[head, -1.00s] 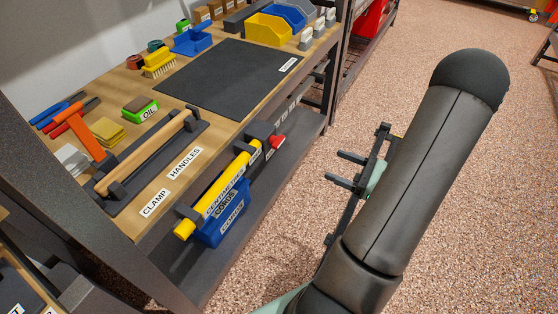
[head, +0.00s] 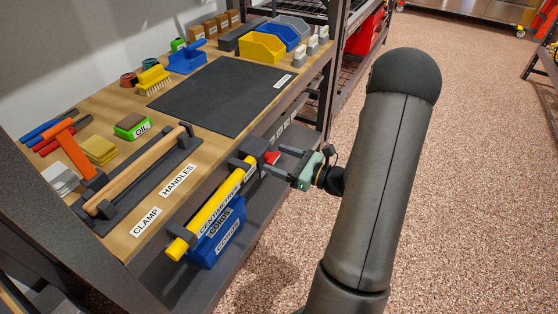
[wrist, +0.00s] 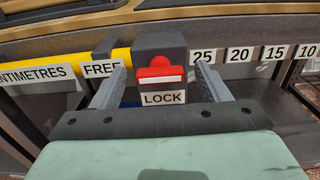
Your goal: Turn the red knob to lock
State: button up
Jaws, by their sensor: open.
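The red knob (wrist: 160,74) sits on the front of a dark block (wrist: 158,42) on the bench's front edge. A pale bar runs level across the knob. A LOCK label (wrist: 163,98) is below it and a FREE label (wrist: 101,68) is to its left. The knob also shows in the head view (head: 271,156), partly hidden by the fingers. My gripper (wrist: 160,88) is open, with one finger on each side of the knob in the wrist view. I cannot tell whether the fingers touch it. In the head view my gripper (head: 275,163) reaches the block from the right.
A yellow tube marked CENTIMETRES (head: 212,209) runs left of the block, above a blue CORDS bin (head: 217,235). Number labels line the edge to the right (wrist: 240,54). A wooden clamp handle (head: 138,171) and a dark mat (head: 220,95) lie on the bench top.

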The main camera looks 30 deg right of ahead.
jog(key=shift+w+a, duration=0.15)
jog(key=shift+w, duration=0.05)
jog(key=c, duration=1)
